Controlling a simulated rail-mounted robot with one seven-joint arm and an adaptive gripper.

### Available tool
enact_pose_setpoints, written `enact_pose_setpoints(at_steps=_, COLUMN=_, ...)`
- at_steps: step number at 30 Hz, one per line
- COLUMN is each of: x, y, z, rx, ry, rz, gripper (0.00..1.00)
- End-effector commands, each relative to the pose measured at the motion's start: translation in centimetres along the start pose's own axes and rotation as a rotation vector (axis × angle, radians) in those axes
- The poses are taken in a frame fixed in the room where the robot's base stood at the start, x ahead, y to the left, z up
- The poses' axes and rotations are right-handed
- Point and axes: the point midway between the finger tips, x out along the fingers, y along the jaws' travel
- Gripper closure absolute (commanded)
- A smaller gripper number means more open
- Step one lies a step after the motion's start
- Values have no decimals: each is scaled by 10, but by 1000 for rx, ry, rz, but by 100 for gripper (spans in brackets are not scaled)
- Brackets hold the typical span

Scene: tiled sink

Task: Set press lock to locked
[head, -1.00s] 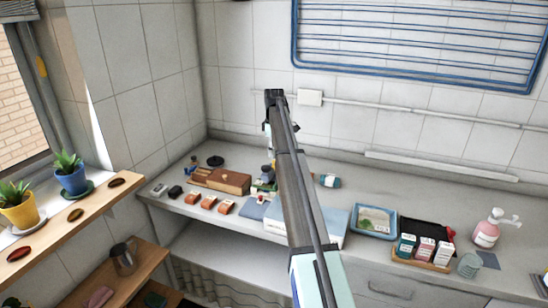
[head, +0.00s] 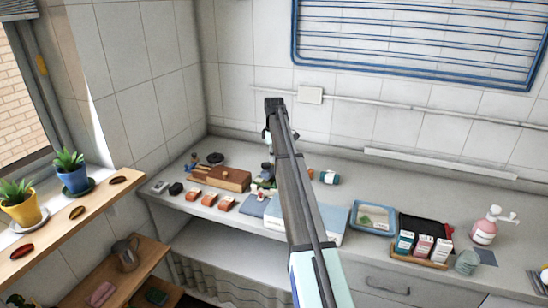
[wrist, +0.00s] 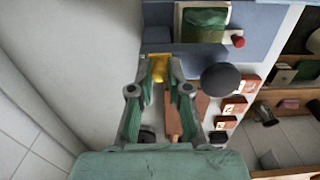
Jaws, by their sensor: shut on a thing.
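My gripper (wrist: 160,66) shows in the wrist view with its fingers closed on a small yellow piece (wrist: 160,72). I cannot tell whether this piece is the press lock. A framed green panel (wrist: 204,24) with a red knob (wrist: 238,41) lies on a blue-grey base just beyond the fingertips, perhaps part of the press. A dark round knob (wrist: 220,80) is right of the fingers. In the head view my arm hides the fingertips and part of the small objects beside it. No lock position can be read.
A brown wooden box (head: 229,178) and several orange blocks (head: 210,199) stand left of my arm on the counter. A blue tray (head: 372,218), a box of cartons (head: 421,254) and a pink pump bottle (head: 485,229) are at the right. The tiled wall is behind.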

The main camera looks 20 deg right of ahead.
Motion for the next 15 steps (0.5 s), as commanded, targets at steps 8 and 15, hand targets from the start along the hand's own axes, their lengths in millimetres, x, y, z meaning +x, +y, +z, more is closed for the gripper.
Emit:
enact_pose_setpoints(at_steps=8, x=1, y=0, z=-26, rx=-1, ry=0, rz=-2, gripper=100)
enact_pose_setpoints(at_steps=15, x=0, y=0, z=-26, rx=-1, ry=3, rz=-1, gripper=100)
